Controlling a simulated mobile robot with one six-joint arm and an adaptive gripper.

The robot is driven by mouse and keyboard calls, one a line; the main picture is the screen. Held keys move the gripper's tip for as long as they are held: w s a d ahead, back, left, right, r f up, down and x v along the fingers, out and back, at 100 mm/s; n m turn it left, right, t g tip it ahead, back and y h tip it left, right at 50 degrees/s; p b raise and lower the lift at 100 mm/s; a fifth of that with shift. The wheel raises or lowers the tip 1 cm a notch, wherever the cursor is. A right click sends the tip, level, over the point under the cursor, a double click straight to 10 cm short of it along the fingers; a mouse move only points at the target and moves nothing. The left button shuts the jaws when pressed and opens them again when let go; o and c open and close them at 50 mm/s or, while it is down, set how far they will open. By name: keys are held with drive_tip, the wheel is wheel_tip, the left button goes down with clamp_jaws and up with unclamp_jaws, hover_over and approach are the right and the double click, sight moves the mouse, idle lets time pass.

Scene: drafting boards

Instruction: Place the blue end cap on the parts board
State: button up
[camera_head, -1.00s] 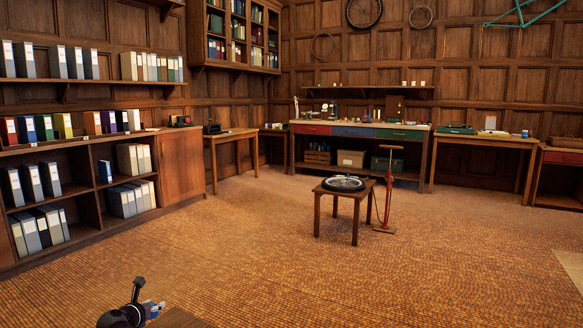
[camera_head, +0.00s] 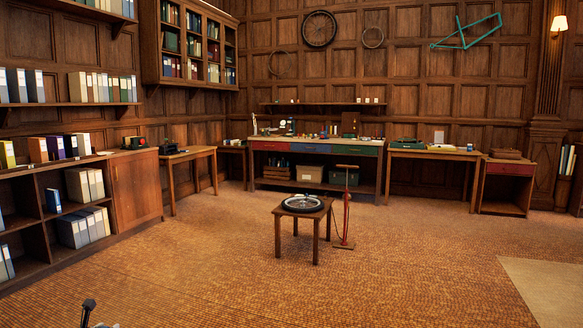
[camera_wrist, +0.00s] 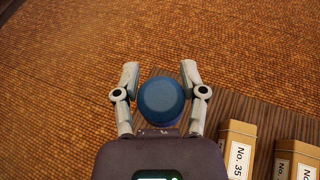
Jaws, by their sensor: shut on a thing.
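The blue end cap (camera_wrist: 161,98) is a round, blue piece in the wrist view. My gripper (camera_wrist: 160,74) is shut on it, with one finger on each side. It is held over a brown floor, close to the edge of a dark wooden top. In the head view only a small dark bit of my arm shows at the bottom left, and the cap cannot be made out there. I cannot pick out the parts board in either view.
Labelled boxes (camera_wrist: 238,150) stand on the wooden top (camera_wrist: 263,113) at the wrist view's lower right. In the head view, a stool (camera_head: 278,232) bearing a wheel (camera_head: 303,203) and a red pump (camera_head: 346,215) stand mid-floor. A workbench (camera_head: 262,168) lines the back wall. Open floor surrounds the stool.

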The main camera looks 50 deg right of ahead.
wheel_tip(320, 180, up, 32)
drive_tip(key=p, duration=3.1)
